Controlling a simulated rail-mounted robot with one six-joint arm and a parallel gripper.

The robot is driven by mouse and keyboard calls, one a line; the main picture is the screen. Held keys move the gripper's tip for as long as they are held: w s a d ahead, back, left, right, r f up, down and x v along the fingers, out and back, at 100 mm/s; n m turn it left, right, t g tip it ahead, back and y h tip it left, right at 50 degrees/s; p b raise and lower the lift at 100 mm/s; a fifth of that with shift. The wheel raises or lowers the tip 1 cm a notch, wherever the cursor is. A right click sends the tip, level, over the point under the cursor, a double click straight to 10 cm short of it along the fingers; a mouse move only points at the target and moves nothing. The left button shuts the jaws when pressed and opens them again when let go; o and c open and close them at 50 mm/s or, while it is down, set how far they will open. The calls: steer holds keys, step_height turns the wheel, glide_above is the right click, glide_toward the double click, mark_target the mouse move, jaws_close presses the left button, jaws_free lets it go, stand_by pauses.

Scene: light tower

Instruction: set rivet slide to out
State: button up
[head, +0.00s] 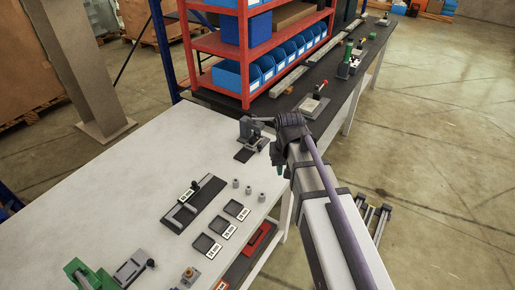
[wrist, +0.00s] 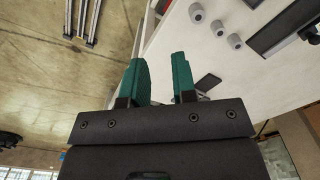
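No part is clearly marked as the rivet slide. A dark rail fixture (head: 196,204) with a grey sliding block, a black knob and a mm label lies on the white bench; part of it shows at the upper right in the wrist view (wrist: 288,28). A smaller grey slide-like fixture with a black knob (head: 131,269) sits at the bench's near left; I cannot tell which is the rivet slide. My gripper (wrist: 160,59) has two green fingers apart, with nothing between them. In the head view it is mostly hidden by my arm, near the bench's right edge, away from both fixtures.
Three grey cylinders (head: 248,190) stand beside small labelled trays (head: 222,227). A grey device (head: 250,134) stands at the back of the white bench (head: 120,170). A green device (head: 82,276) is at near left. A red shelf (head: 245,55) with blue bins stands behind.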

mark_target(259, 145)
steer(key=o, duration=0.4)
steer(key=shift+m, duration=0.4)
steer(key=w+a+f, duration=0.1)
steer(key=w, duration=0.8)
steer(key=w+a+f+b, duration=0.1)
steer(key=w+a, duration=0.1)
steer(key=w, duration=0.7)
steer(key=w+a+f, duration=0.1)
steer(key=w+a, duration=0.1)
steer(key=w, duration=0.7)
steer(key=shift+w+a, duration=0.2)
steer(key=f+b, duration=1.1)
steer(key=shift+s+d, duration=0.1)
steer(key=shift+s, duration=0.25)
steer(key=shift+r, duration=0.1)
steer(key=shift+r, duration=0.1)
steer(key=shift+c, duration=0.4)
jaws_close()
